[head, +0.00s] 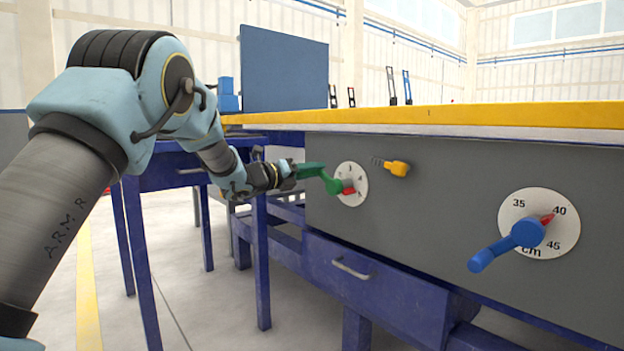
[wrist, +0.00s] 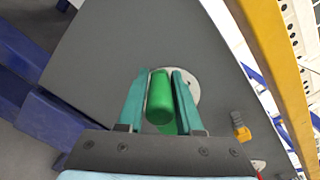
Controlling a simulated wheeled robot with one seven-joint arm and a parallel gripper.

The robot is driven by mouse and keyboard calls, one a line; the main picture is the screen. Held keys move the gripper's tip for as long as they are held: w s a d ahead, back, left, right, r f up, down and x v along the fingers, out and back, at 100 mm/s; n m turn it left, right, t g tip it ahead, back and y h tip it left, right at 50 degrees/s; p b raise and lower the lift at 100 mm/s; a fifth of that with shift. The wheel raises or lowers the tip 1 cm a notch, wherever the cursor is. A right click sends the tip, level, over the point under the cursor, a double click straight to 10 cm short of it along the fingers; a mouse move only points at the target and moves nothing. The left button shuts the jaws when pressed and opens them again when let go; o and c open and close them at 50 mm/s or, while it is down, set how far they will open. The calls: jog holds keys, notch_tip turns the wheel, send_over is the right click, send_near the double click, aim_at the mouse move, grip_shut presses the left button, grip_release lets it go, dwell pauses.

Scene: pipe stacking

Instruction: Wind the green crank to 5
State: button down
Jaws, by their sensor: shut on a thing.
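The green crank (head: 331,183) sits on a white dial (head: 352,171) on the grey panel, its handle reaching left toward my gripper. The dial shows small digits, among them a 3 and a 4. A red pointer (head: 348,190) shows at the dial's lower part, near a mark too small to read surely. My gripper (head: 292,174) is at the handle's left end. In the wrist view my gripper's teal fingers (wrist: 160,95) stand on both sides of the green handle (wrist: 160,100), shut on it. Part of the dial is hidden behind the crank and fingers.
A yellow lever (head: 397,168) sits just right of the green dial. A blue crank (head: 505,246) on a larger dial marked 35, 40, 45 cm is farther right. A yellow-edged worktop (head: 450,115) overhangs the panel. A blue drawer (head: 375,287) is below.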

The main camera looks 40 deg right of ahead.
jog(key=shift+s+f, duration=0.1)
jog(key=shift+f, duration=0.05)
jog(key=c, duration=0.6)
grip_release()
jog(key=shift+c, duration=0.2)
jog(key=a+p, duration=0.3)
jog(key=a, duration=0.8)
jog(key=shift+w, duration=0.35)
jog(key=shift+d, duration=0.1)
